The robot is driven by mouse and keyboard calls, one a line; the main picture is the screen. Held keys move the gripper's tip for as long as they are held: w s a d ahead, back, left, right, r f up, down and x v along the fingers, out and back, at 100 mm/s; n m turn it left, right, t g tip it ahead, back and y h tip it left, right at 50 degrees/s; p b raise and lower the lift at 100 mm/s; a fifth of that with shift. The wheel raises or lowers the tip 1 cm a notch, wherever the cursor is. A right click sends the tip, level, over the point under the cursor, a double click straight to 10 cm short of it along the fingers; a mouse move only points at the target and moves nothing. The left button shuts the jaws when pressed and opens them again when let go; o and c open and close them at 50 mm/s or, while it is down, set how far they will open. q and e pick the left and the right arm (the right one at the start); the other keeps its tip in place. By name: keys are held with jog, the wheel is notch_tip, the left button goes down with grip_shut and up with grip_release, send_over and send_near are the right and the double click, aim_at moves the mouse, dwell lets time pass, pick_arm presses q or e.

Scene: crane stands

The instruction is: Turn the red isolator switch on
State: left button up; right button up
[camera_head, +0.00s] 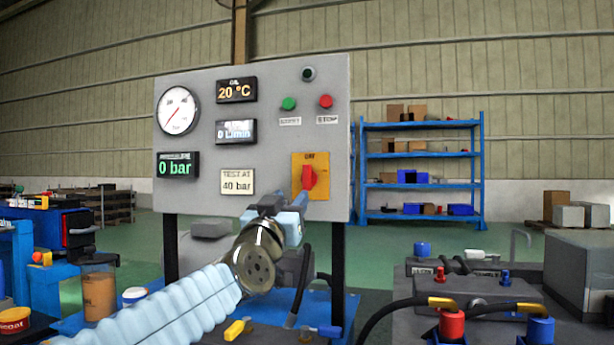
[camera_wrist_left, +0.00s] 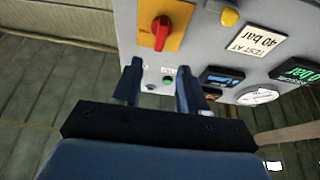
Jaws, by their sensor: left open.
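The red isolator switch (camera_head: 309,178) sits on a yellow plate (camera_head: 298,164) at the lower right of the grey upright panel (camera_head: 270,140). Its handle looks roughly upright; the small lettering above it is hard to read. My left gripper (camera_head: 297,205) is just below and in front of the switch, its jaws open and empty. In the left wrist view, where the panel appears upside down, the red switch (camera_wrist_left: 160,32) lies beyond the two spread fingers (camera_wrist_left: 158,82), apart from them. My right gripper is not in view.
Green (camera_head: 289,103) and red (camera_head: 326,101) push buttons sit above the switch on the panel. A gauge (camera_head: 178,110) and displays are at its left. Hoses and a bench with red and blue caps (camera_head: 452,325) stand at right. Blue shelving (camera_head: 420,160) is behind.

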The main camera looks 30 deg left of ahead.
aim_at(305, 177)
pick_arm(q)
jog(key=p+x, duration=0.4)
jog(key=x, duration=0.6)
jog(key=shift+w+a+r+p, duration=0.15)
jog(key=shift+w+p, duration=0.05)
jog(key=shift+p, duration=0.2)
jog(key=shift+w+a, duration=0.1)
jog(key=shift+w, duration=0.3)
grip_shut()
